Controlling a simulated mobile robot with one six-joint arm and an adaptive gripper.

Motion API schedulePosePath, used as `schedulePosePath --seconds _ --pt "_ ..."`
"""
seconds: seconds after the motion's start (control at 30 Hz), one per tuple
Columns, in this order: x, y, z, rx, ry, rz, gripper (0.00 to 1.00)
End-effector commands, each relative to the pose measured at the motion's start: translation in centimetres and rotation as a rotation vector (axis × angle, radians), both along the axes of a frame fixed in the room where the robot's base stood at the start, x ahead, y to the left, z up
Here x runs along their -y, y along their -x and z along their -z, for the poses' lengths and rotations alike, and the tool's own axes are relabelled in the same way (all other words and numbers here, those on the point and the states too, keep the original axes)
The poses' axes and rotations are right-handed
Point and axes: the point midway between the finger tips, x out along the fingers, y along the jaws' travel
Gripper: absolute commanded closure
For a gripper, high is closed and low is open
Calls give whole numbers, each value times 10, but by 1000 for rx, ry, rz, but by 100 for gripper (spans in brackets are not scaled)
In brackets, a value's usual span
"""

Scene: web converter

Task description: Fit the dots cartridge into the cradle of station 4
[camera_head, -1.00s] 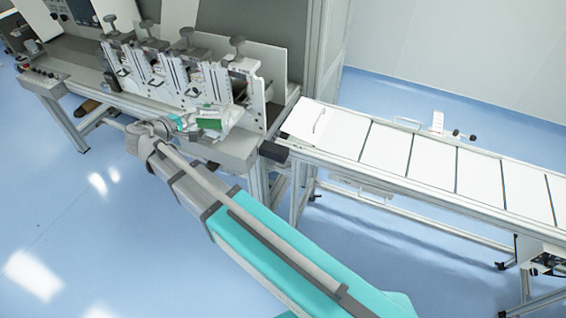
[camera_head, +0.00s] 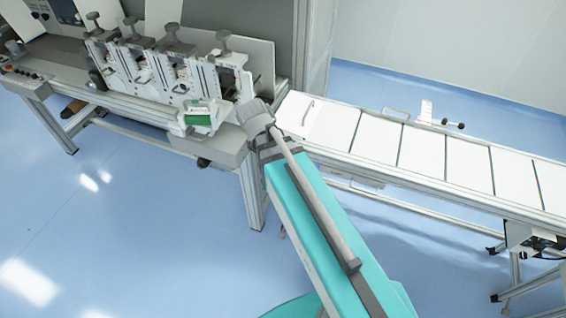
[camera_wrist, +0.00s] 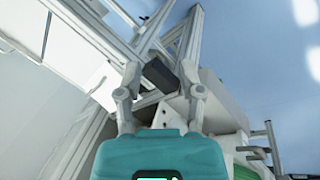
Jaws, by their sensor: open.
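A white cartridge with a green face (camera_head: 199,117) sits at the front of the rightmost station (camera_head: 232,76) in the row on the machine. It looks roughly level; I cannot tell how deeply it sits in the cradle, which it largely hides, and no station number is readable. In the head view my gripper is hidden behind my own wrist, just right of the station. In the wrist view my gripper (camera_wrist: 161,97) has its two fingers spread with nothing held between them. A green and white edge at the lower right (camera_wrist: 250,160) may be part of the cartridge.
Similar stations with dark knobs (camera_head: 130,26) stand close together to the left. A conveyor with white panels (camera_head: 375,135) runs to the right beside my wrist. A dark block and frame posts (camera_wrist: 188,45) lie beyond my fingers. Open blue floor (camera_head: 120,215) is in front.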

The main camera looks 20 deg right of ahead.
Motion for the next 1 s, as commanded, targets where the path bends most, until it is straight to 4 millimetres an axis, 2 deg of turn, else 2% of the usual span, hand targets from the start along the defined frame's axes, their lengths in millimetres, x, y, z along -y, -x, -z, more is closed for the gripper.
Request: schedulePosePath --seconds 0.03,0.1,0.3,0.7,0.97,1.0 --pt "9 12 2 -11 -44 38 51" --pt "15 23 4 -26 -104 81 51" --pt "24 42 6 -51 -223 162 51" --pt "26 46 6 -57 -257 183 51" --pt "25 45 6 -58 -256 178 99" --pt "25 44 6 -58 -255 172 100"
